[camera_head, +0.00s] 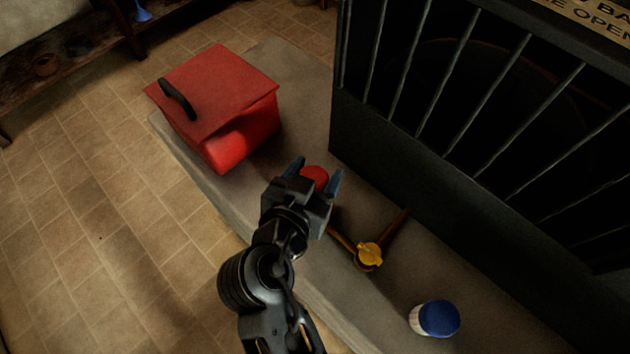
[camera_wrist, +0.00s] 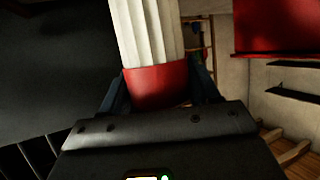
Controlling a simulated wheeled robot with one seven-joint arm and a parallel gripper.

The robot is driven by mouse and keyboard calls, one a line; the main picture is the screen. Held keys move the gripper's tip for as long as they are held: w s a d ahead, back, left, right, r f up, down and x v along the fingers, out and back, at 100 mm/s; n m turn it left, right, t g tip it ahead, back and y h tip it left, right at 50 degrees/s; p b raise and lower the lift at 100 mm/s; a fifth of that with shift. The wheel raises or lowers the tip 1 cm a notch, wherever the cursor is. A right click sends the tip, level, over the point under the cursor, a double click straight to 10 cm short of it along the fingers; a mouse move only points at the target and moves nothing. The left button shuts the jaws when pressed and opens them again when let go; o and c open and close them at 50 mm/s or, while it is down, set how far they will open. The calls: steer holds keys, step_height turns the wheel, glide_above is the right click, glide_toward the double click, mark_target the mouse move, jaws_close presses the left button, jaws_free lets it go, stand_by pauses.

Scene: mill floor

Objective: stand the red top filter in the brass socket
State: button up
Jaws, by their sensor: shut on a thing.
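The red top filter (camera_head: 314,177) shows its round red end between my gripper's blue-grey fingers in the head view. In the wrist view the filter (camera_wrist: 148,35) has a white pleated body that runs up past the top edge, with its red end held between the fingers. My gripper (camera_head: 316,174) is shut on that red end, above the grey slab. A brass-yellow fitting (camera_head: 369,255), apparently the brass socket, sits on the slab below and right of my gripper, with two brownish arms spreading from it. Its opening cannot be made out.
A filter with a blue top (camera_head: 440,318) and white pleated side stands on the grey slab (camera_head: 330,262) at lower right. A red box (camera_head: 215,95) with a black handle is at the left. A dark barred cabinet (camera_head: 450,170) walls the back right. Tiled floor (camera_head: 90,220) lies left.

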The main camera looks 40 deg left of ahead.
steer(key=shift+a+f, duration=0.1)
steer(key=shift+f, duration=0.2)
steer(key=shift+s+f, duration=0.1)
steer(key=shift+f, duration=1.9)
jaws_close()
steer(key=o, duration=0.8)
jaws_free()
steer(key=o, duration=0.3)
steer(key=shift+r, duration=0.2)
steer(key=b+v, duration=0.1)
steer(key=v, duration=1.1)
steer(key=shift+r, duration=0.1)
